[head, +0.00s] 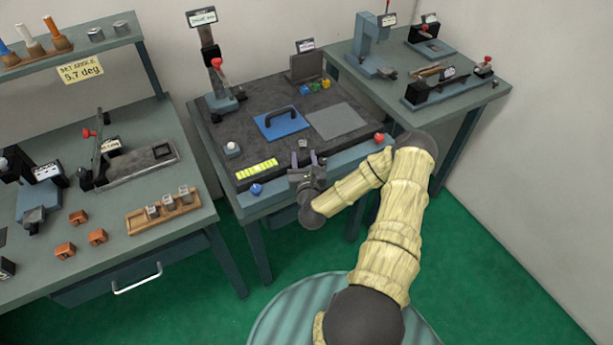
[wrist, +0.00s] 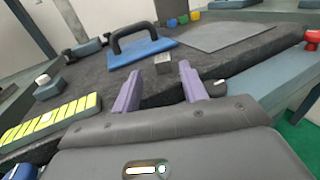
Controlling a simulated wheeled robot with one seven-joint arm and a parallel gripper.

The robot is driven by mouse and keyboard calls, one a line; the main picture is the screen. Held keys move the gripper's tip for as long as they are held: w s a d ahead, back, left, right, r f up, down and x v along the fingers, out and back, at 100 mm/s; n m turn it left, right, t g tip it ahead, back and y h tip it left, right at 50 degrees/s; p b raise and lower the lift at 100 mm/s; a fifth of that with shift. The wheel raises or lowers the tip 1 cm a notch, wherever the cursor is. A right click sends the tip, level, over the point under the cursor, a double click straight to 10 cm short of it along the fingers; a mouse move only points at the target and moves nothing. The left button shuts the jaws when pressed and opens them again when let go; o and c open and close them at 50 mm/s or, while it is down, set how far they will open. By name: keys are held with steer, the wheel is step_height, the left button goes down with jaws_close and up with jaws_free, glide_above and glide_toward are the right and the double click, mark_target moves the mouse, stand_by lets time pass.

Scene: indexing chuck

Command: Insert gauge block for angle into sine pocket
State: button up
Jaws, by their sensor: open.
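My gripper (head: 303,155) is open and empty at the front edge of the dark surface plate. In the wrist view, its two lavender fingers (wrist: 160,72) point forward over the plate. A small grey metal block (wrist: 163,63) stands on the plate just beyond and between the fingertips; it shows small in the head view (head: 303,143). I cannot tell whether the fingers touch it. On the left bench, a wooden rack (head: 166,222) holds small metal blocks (head: 168,202). A grey fixture with a dark square recess (head: 163,152), perhaps the sine pocket, lies behind the rack.
The surface plate (head: 265,115) carries a blue handled plate (head: 282,123), a grey mat (head: 338,121) and a yellow strip (head: 257,169). Orange cubes (head: 97,237) lie on the left bench. A sign (head: 81,70) reads "SET ANGLE 5.7 deg". A right bench (head: 470,98) holds fixtures.

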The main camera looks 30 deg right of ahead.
steer(key=b+v, duration=0.1)
steer(key=v, duration=0.6)
steer(key=shift+s, duration=0.2)
